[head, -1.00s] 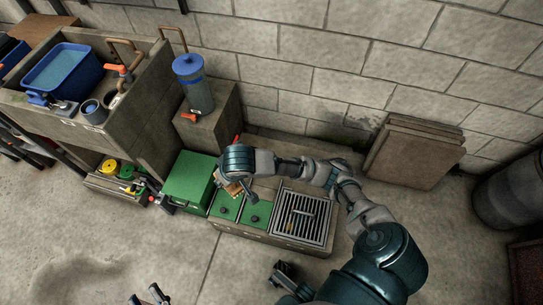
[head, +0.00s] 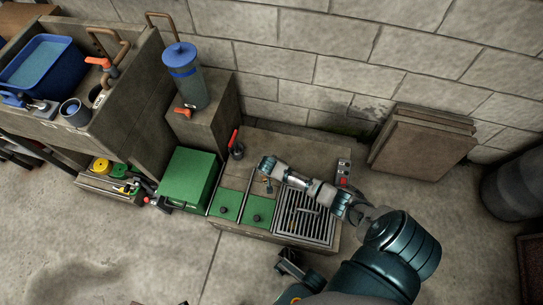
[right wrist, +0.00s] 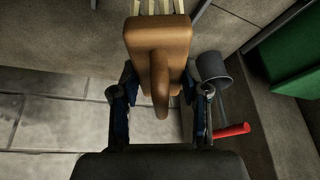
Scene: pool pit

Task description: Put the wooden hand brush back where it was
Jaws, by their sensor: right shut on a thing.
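The wooden hand brush (right wrist: 157,45) has a brown block, a rounded handle and pale bristles at the top edge of the right wrist view. My right gripper (right wrist: 158,105) is shut on it, with a finger on each side of the handle. In the head view my right gripper (head: 267,178) is above the low stone bench (head: 300,150), near the green lids and the grate. There the wrist hides most of the brush, and only a small tan bit shows under it.
A metal grate (head: 305,217) lies at the bench's right. A blue-lidded canister (head: 187,75) stands on a block. Stone slabs (head: 424,140) lean on the wall.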

